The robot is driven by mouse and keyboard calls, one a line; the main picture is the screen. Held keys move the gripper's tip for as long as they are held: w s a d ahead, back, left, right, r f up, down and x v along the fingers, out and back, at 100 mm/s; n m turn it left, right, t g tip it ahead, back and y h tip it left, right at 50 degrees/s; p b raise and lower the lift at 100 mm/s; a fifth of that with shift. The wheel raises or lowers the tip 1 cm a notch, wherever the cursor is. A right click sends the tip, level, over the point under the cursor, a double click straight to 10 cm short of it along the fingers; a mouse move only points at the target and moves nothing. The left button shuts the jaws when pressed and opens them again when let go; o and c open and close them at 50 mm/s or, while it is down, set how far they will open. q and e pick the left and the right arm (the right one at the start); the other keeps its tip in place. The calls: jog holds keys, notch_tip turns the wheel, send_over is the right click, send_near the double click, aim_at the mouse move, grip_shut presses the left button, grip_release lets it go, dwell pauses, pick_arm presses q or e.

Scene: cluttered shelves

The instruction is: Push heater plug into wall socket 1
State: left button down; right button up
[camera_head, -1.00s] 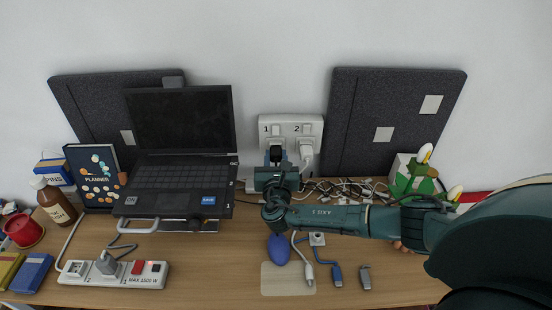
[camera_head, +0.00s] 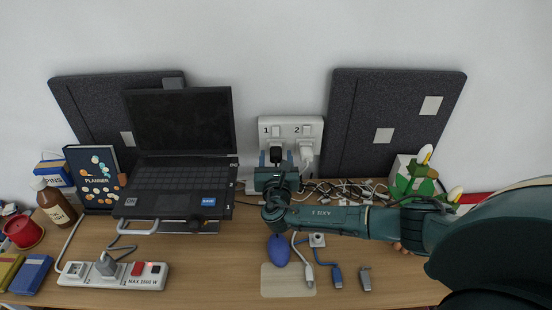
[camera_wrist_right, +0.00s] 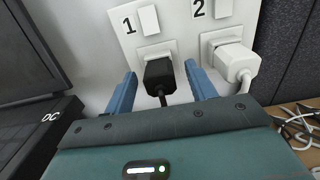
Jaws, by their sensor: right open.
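The black heater plug (camera_wrist_right: 159,74) sits at wall socket 1 (camera_wrist_right: 153,49), its body against the socket's face, and its cord hangs down. It also shows in the head view (camera_head: 276,154). How deep its pins sit cannot be told. My right gripper (camera_wrist_right: 162,88) is open, with one blue finger on each side of the plug and gaps between. In the head view my right gripper (camera_head: 276,166) is in front of the wall plate (camera_head: 291,125). A white plug (camera_wrist_right: 235,62) is in socket 2 beside it. My left gripper is not in view.
A laptop (camera_head: 180,150) stands left of the gripper and a grey panel (camera_head: 385,120) right. Tangled cables (camera_head: 345,190) lie below the sockets. A blue mouse (camera_head: 278,250) and a white power strip (camera_head: 112,274) are on the desk.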

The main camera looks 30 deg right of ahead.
jog(key=shift+s+a, duration=0.1)
jog(key=shift+s, duration=0.1)
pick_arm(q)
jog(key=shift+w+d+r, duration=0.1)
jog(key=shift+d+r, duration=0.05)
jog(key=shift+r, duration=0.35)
pick_arm(e)
jog(key=v, duration=1.2)
jog(key=shift+s+a, duration=0.2)
jog(key=shift+s, duration=0.15)
